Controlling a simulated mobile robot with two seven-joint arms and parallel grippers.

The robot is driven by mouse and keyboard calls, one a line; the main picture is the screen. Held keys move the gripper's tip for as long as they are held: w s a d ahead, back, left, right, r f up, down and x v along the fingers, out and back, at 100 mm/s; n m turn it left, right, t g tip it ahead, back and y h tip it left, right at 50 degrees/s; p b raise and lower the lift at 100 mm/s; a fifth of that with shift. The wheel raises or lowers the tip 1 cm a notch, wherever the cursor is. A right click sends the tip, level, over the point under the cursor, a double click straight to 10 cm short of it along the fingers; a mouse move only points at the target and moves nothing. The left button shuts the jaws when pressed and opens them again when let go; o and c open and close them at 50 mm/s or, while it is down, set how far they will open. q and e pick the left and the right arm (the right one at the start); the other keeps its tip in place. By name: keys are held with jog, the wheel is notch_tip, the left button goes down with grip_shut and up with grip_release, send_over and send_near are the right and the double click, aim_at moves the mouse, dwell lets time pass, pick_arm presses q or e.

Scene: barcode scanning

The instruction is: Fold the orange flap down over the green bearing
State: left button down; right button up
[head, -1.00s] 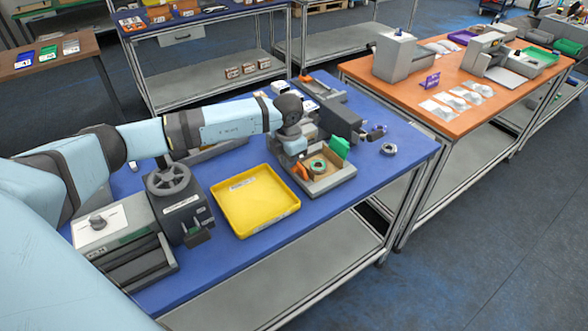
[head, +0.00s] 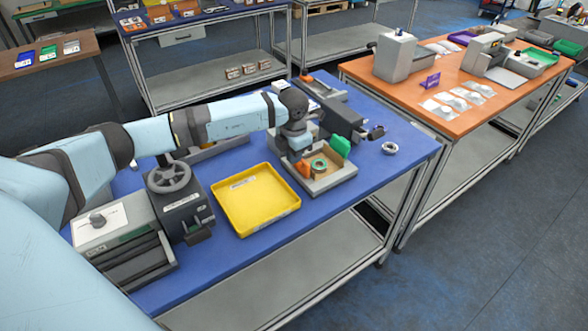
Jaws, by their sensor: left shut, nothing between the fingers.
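The green bearing (head: 319,165), a ring, lies in a small grey box (head: 322,183) with a brown inside on the blue table. The orange flap (head: 304,168) stands up at the box's left side, beside the bearing. A green flap (head: 340,146) stands up at the box's far right side. My left gripper (head: 296,154) points down just behind the orange flap, at the box's back left; its fingers are small and partly hidden, and they look shut and empty. I cannot tell whether it touches the flap. My right gripper is not in view.
A yellow tray (head: 257,227) lies left of the box. A dark grey machine (head: 342,122) stands behind the box, and a metal ring (head: 389,148) lies to its right. A grey machine with a handwheel (head: 170,178) stands at the left. The blue table's right end is mostly clear.

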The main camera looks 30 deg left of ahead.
pick_arm(q)
jog(key=shift+w+d+f+b, duration=0.3)
jog(key=shift+d+f, duration=0.1)
jog(key=shift+f, duration=0.2)
jog(key=shift+w+d+f+b, duration=0.25)
jog(key=shift+d+f, duration=0.1)
jog(key=shift+f, duration=0.25)
jog(key=shift+w+d+f+b, duration=0.2)
jog(key=shift+w+d, duration=0.05)
jog(key=shift+w, duration=0.3)
jog(key=shift+w+d+f+b, duration=0.15)
jog(key=shift+w+d, duration=0.05)
jog(key=shift+w, duration=0.3)
jog(key=shift+w+d+f+g+b, duration=0.15)
jog(key=shift+w+g+b, duration=0.2)
jog(key=shift+w, duration=0.45)
jog(key=shift+a+r, duration=0.2)
jog(key=shift+r, duration=0.05)
jog(key=shift+w, duration=0.1)
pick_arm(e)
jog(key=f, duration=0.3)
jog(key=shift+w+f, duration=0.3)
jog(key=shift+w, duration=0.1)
pick_arm(q)
jog(key=shift+a, duration=0.15)
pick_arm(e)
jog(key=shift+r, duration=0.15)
pick_arm(q)
jog(key=shift+r, duration=0.1)
